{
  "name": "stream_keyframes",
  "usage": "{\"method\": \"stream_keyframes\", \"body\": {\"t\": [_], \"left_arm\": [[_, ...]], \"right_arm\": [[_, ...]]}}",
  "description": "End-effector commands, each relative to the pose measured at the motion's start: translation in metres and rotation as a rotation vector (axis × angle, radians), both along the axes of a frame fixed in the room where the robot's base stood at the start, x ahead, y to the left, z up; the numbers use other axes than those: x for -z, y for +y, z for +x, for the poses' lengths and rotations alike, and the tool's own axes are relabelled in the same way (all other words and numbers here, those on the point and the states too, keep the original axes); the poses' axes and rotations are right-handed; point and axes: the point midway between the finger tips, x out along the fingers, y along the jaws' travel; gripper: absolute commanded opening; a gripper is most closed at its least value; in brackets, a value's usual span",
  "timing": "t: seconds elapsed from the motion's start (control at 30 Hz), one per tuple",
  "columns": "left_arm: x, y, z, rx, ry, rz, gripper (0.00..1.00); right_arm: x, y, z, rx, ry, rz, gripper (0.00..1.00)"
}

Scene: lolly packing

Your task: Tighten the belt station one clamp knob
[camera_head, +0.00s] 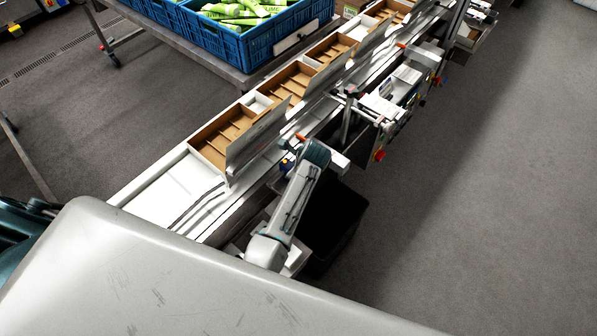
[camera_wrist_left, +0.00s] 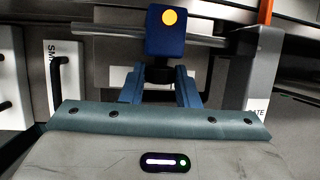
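In the left wrist view, a dark knob (camera_wrist_left: 159,75) sits under a blue block (camera_wrist_left: 168,45) with a glowing orange disc on its face. The block is at a grey horizontal rail (camera_wrist_left: 110,30). My left gripper (camera_wrist_left: 160,80) has its two blue fingers apart, one on each side of the knob. I cannot tell whether they touch it. In the head view, an arm of mine (camera_head: 290,205) reaches to the near side of the belt line (camera_head: 165,195); its fingers and the knob are too small or hidden to make out. My right gripper is not in view.
Brown compartment cartons (camera_head: 222,133) stand in a row along the belt. A blue crate (camera_head: 225,42) of green packs is behind. A dark bin (camera_head: 335,215) stands beside my arm. In the wrist view, a grey post (camera_wrist_left: 262,70) rises right of the fingers. Floor at right is clear.

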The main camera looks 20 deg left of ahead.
Motion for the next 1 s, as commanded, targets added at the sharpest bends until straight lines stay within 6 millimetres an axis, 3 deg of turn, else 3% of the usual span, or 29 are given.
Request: {"method": "stream_keyframes", "body": {"t": [0.37,1.0], "left_arm": [[-0.001,-0.001,0.002,0.0,0.051,0.019,0.06],[-0.001,-0.004,0.011,0.003,0.46,0.167,0.06]], "right_arm": [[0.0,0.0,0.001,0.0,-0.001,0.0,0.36],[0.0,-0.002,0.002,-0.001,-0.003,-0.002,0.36]]}}
